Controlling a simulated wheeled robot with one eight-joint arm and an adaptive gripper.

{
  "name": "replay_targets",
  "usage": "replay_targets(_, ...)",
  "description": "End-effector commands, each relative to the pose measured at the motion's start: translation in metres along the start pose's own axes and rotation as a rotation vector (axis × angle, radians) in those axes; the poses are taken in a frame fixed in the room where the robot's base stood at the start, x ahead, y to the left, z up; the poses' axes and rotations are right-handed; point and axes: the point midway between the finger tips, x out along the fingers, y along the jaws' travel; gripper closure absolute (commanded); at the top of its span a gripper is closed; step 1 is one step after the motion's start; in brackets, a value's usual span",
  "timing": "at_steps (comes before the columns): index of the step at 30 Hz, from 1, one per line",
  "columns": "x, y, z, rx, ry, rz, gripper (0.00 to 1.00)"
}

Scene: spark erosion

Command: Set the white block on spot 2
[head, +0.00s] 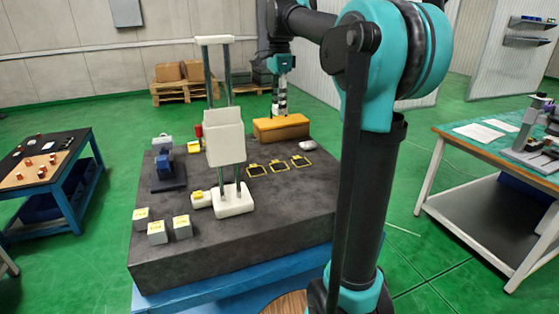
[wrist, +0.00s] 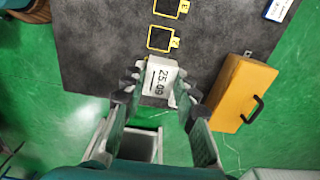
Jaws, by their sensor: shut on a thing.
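My gripper (wrist: 155,92) is shut on a white block (wrist: 158,78) printed "25.09" in the wrist view; a finger stands on each side of it. Spot 2 (wrist: 162,38), a dark square with a yellow frame, lies just ahead of the block and is uncovered. Another framed spot (wrist: 170,7), marked 3, lies beyond it. There my gripper (head: 280,103) hangs behind the orange case; the held block is not clear there.
The orange case (wrist: 240,92) lies right of my gripper and also shows in the head view (head: 281,128). A tall white two-post stand (head: 225,142) stands left of the spots. Several small labelled blocks (head: 157,232) sit at the front left of the dark table (head: 240,255).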

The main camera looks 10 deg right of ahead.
Motion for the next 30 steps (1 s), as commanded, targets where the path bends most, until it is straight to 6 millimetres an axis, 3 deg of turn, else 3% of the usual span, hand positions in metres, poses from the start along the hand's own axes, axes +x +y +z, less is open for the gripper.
replay_targets(18,0.136,0.0,0.0,0.0,0.0,0.0,1.0)
replay_targets(30,0.172,0.0,0.0,0.0,0.0,0.0,1.0)
